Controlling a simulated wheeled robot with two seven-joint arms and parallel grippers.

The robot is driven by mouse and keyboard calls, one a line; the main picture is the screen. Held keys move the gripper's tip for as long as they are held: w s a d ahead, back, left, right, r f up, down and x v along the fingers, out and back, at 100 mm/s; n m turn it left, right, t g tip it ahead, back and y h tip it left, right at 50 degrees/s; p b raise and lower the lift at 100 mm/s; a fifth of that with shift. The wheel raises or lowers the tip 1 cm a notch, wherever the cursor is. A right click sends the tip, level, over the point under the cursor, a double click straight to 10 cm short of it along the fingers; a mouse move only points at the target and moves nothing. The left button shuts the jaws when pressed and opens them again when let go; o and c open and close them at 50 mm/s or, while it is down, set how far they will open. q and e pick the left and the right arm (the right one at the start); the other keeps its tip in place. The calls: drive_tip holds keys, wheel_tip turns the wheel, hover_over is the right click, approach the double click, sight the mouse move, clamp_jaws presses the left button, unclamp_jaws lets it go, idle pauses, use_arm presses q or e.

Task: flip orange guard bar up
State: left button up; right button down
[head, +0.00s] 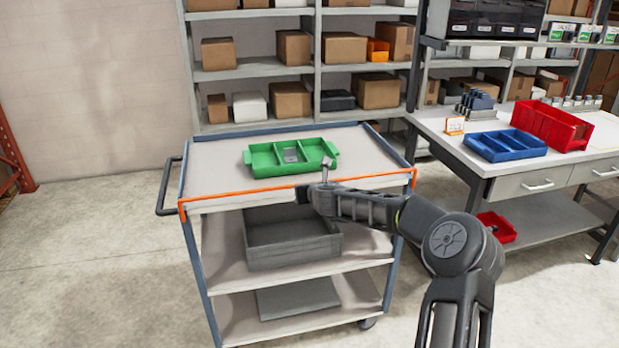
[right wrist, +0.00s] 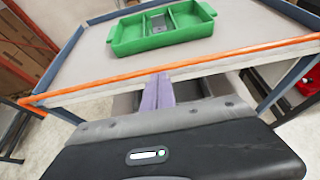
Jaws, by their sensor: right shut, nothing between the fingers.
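The orange guard bar (head: 245,194) runs along the front edge of the cart's top shelf, level with or just below the surface. It also crosses the right wrist view (right wrist: 95,85). My right gripper (head: 326,168) is at the front edge of the cart, near the middle of the bar, with its fingers pointing up. It is shut and empty. My left gripper is not in view.
A green divided tray (head: 262,158) sits on the cart's top shelf (head: 215,178), behind the bar. A grey bin (head: 290,255) stands on the middle shelf. A workbench with a blue tray (head: 505,150) and red bin (head: 545,128) is at the right. Floor left of the cart is clear.

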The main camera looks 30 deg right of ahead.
drive_tip(key=r, duration=0.1)
drive_tip(key=s+r, duration=0.1)
drive_tip(key=r, duration=0.3)
drive_tip(key=shift+s+a+p, duration=0.25)
drive_tip(key=shift+p, duration=0.1)
